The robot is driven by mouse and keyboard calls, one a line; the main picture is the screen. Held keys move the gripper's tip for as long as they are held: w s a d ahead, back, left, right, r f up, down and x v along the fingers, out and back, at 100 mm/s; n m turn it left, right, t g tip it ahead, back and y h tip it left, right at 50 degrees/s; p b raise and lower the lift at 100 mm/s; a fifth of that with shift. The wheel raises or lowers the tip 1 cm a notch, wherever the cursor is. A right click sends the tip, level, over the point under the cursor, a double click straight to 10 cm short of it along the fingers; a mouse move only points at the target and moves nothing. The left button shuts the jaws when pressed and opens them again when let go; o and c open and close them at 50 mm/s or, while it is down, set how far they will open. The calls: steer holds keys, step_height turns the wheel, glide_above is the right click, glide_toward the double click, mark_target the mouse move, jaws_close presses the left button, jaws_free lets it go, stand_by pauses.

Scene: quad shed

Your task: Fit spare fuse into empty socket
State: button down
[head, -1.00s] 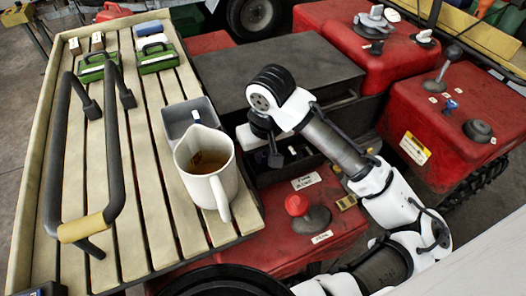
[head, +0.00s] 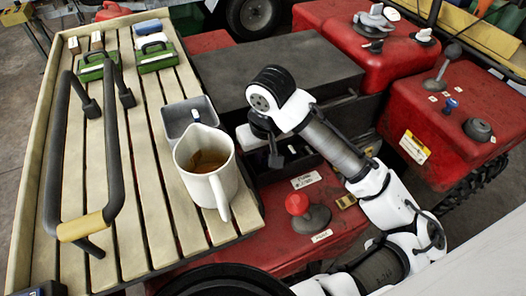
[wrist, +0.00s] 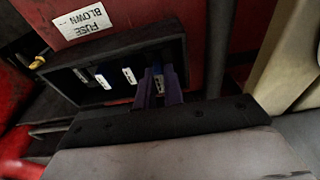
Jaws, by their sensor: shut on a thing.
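My gripper (head: 275,158) points down at the left end of the dark fuse box (wrist: 115,55). Other fuses with white marks stand in the box, one (wrist: 129,75) nearest the gripper and another (wrist: 103,80) farther left. The empty socket cannot be made out.
A white label (wrist: 84,21) reading "FUSE BLOWN" is beside the box. A white jug (head: 207,170) with brown liquid and a grey bin (head: 182,118) stand on the slatted rack (head: 140,185), close to my gripper. A red knob (head: 297,204) rises from the red body nearby.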

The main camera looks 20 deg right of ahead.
steer(key=shift+f+b, duration=0.85)
steer(key=shift+f, duration=0.4)
steer(key=c, duration=1.4)
jaws_free()
steer(key=shift+c, duration=0.2)
step_height(320, 180, up, 14)
steer(key=s+p, duration=0.1)
steer(key=s, duration=0.1)
